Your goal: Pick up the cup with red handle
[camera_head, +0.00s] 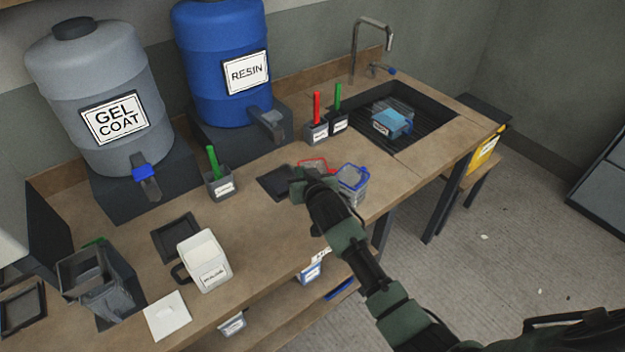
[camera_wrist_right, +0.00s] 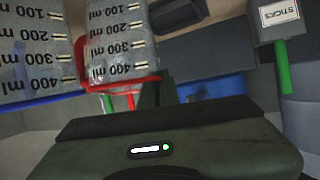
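The cup with red handle (camera_head: 313,163) stands on the workbench, partly hidden behind my right gripper (camera_head: 306,181) in the head view. In the right wrist view this clear measuring cup (camera_wrist_right: 122,45) appears upside down, with black ml marks, a red rim and a red handle. My right gripper is at the cup's near side, close to the handle. Its fingertips are mostly hidden, so I cannot tell whether they touch or grip the handle. A similar cup with blue rim (camera_head: 353,184) stands just right of it and also shows in the wrist view (camera_wrist_right: 35,50). My left gripper is out of view.
A dark pad (camera_head: 277,184) lies left of the cups. Stick holders (camera_head: 220,183) stand behind, near the grey gel coat drum (camera_head: 95,90) and blue resin drum (camera_head: 222,65). A sink (camera_head: 430,110) lies at right; a white jug (camera_head: 205,262) stands at front left.

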